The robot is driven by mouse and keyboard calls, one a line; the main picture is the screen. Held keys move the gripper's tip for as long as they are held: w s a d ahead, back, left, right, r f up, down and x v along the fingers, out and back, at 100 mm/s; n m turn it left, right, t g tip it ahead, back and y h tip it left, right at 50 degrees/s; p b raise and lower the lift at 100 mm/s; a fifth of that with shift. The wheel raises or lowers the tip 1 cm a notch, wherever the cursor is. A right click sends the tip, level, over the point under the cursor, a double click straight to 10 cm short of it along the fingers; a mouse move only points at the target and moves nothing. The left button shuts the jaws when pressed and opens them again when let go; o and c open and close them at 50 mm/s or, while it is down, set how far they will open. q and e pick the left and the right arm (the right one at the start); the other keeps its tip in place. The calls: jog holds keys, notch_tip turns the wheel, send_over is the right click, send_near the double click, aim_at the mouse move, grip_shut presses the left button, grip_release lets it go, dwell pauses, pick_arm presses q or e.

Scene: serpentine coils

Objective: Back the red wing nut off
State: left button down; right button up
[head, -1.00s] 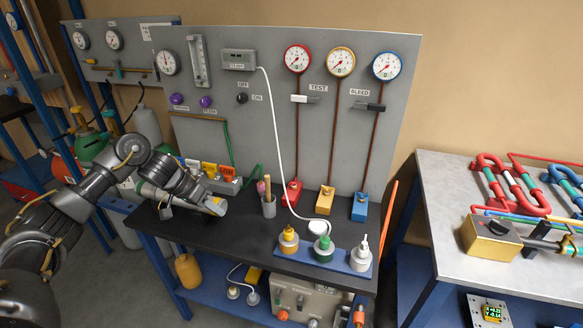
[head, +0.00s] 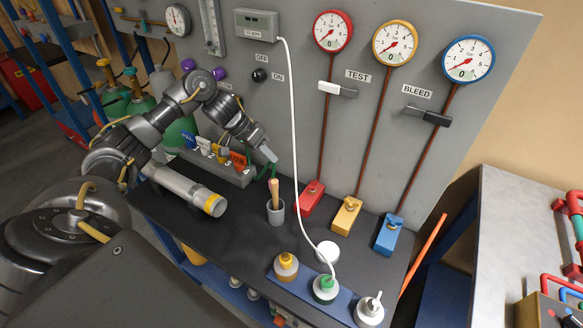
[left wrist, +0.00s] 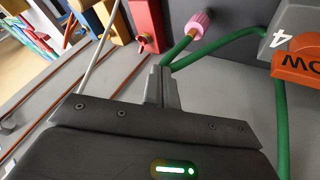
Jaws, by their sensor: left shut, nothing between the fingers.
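The red block (head: 312,197) stands at the foot of the panel, below the red-rimmed gauge, with a small fitting on it. Its wing nut is too small to make out well in the head view. In the left wrist view a red block (left wrist: 147,22) is at the top, with a small red wing-like piece (left wrist: 144,41) at its lower end. My left gripper (head: 270,156) is shut and empty, left of the red block and above the tool pot, apart from the block. Its closed fingers show in the left wrist view (left wrist: 162,78). My right gripper is out of view.
A tool pot (head: 275,211) stands below my gripper. Yellow (head: 346,213) and blue (head: 389,235) blocks stand right of the red one. A white cable (head: 293,130) hangs close by. Labelled tags (head: 238,160) and a yellow-banded cylinder (head: 213,205) are at left.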

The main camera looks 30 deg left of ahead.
aim_at(313, 186)
pick_arm(q)
jog(key=x, duration=1)
jog(key=shift+w+f+p, duration=0.15)
jog(key=shift+w+p, duration=0.15)
jog(key=shift+w, duration=0.15)
jog(key=d+p, duration=0.1)
jog(key=d, duration=0.2)
jog(key=shift+s+d+p, duration=0.1)
jog(key=shift+p, duration=0.25)
jog(key=shift+s+d, duration=0.15)
jog(key=shift+d, duration=0.3)
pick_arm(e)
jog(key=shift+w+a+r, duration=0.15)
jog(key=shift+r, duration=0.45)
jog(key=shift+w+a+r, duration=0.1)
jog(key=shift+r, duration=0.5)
pick_arm(q)
jog(key=shift+f, duration=0.1)
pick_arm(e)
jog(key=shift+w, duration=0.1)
